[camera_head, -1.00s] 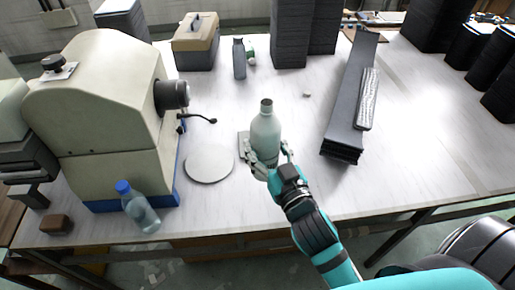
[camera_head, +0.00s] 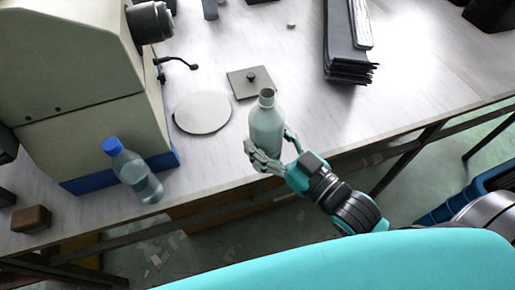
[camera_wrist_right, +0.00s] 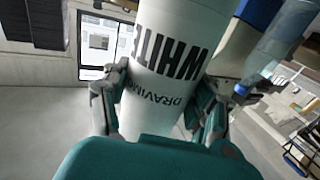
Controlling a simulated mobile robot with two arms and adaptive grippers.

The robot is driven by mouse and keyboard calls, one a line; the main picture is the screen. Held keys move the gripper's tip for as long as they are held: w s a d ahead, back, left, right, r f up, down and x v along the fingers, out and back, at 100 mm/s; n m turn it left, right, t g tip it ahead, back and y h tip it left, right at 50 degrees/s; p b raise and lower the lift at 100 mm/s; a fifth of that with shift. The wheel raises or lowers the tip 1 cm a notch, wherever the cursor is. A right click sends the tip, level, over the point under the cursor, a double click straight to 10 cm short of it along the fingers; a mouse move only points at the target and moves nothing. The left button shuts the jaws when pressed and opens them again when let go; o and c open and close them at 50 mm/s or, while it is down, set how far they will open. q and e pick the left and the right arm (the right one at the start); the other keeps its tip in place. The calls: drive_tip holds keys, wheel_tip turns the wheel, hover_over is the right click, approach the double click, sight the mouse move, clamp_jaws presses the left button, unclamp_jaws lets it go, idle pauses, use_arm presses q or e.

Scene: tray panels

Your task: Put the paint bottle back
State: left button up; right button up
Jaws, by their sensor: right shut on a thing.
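The paint bottle (camera_head: 266,122) is pale grey-green and upright in the head view, near the table's front edge. My right gripper (camera_head: 272,158) is shut around its lower part. In the right wrist view the bottle (camera_wrist_right: 172,60) shows "WHITE" lettering, and the fingers of my right gripper (camera_wrist_right: 160,110) press on both its sides. A square dark plate (camera_head: 238,88) with a small knob lies on the table behind the bottle, apart from it. A round pale disc (camera_head: 203,113) lies left of the bottle. My left gripper is not in view.
A large beige machine (camera_head: 70,80) with a blue base stands at the left. A clear water bottle with a blue cap (camera_head: 136,172) leans before it. Dark stacked panels (camera_head: 345,50) lie at the back right. The table right of the bottle is clear.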

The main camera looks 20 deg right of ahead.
drive_tip(key=f, duration=0.1)
drive_tip(key=s+a+y+b, duration=0.1)
drive_tip(key=f, duration=0.1)
drive_tip(key=shift+s+a+f+n+g+b, duration=0.3)
drive_tip(key=shift+s+f+n+g+b, duration=0.05)
drive_tip(key=shift+s+n+g, duration=0.05)
drive_tip(key=shift+w+d+f+y+b, duration=0.1)
drive_tip(key=shift+w+f+y+b, duration=0.1)
drive_tip(key=shift+w+y+b, duration=0.35)
drive_tip(key=shift+w+d+f, duration=0.6)
drive_tip(key=shift+w+f, duration=0.2)
drive_tip(key=shift+w, duration=1.55)
drive_tip(key=shift+w+d+f, duration=0.55)
drive_tip(key=shift+w+f, duration=0.2)
drive_tip(key=shift+w, duration=1.55)
drive_tip(key=shift+w+d+f, duration=0.6)
drive_tip(key=shift+w+f, duration=0.2)
drive_tip(key=shift+w, duration=1.55)
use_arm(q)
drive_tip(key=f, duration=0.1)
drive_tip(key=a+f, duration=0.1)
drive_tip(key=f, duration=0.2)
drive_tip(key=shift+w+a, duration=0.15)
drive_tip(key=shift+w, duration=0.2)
use_arm(e)
drive_tip(key=o, duration=1.7)
drive_tip(key=shift+f, duration=0.2)
